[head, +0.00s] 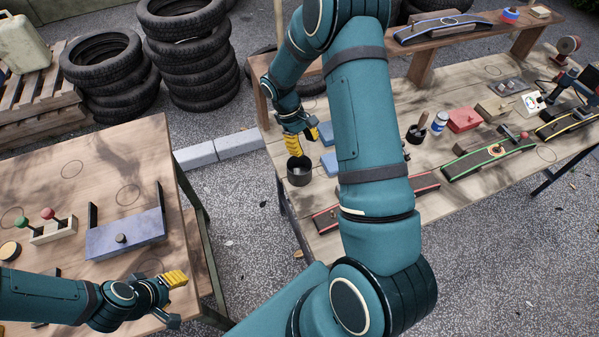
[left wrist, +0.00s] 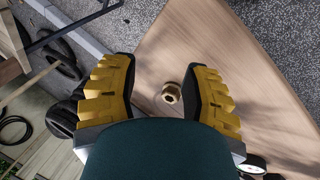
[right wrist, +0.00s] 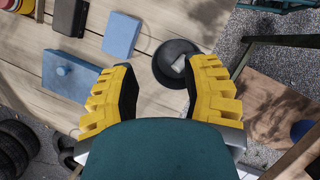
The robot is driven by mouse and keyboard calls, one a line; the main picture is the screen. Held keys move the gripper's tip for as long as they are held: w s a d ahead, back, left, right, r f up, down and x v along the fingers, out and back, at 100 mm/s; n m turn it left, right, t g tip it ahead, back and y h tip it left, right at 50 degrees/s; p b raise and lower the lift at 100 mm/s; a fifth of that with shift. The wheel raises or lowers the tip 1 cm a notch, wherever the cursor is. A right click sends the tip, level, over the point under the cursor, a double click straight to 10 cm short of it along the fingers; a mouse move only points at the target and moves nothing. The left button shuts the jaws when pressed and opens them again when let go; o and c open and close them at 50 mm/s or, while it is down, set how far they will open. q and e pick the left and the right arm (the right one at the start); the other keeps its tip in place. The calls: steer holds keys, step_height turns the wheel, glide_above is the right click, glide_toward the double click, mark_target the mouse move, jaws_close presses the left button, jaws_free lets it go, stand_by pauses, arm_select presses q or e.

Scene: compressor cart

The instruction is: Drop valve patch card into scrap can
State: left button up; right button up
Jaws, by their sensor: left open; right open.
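The scrap can (head: 299,177) is a dark round can at the near left corner of the right-hand table. It also shows in the right wrist view (right wrist: 163,72), just beyond the fingers. A small pale grey flat piece, which looks like the valve patch card (right wrist: 179,64), shows within its rim. My right gripper (head: 303,142) is open above the can, with nothing between its fingers. My left gripper (head: 173,298) is open and empty over the left table's near edge. A small brass fitting (left wrist: 172,93) shows between its fingers, lower down on the wood.
Blue blocks (right wrist: 121,35) (right wrist: 70,72) lie beside the can. A blue-grey tray (head: 125,236) and a block with red and green knobs (head: 52,230) are on the left table. Tires (head: 190,60) are stacked behind. Gravel floor separates the tables.

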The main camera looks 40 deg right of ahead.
steer(key=v, duration=1)
steer(key=shift+r, duration=0.2)
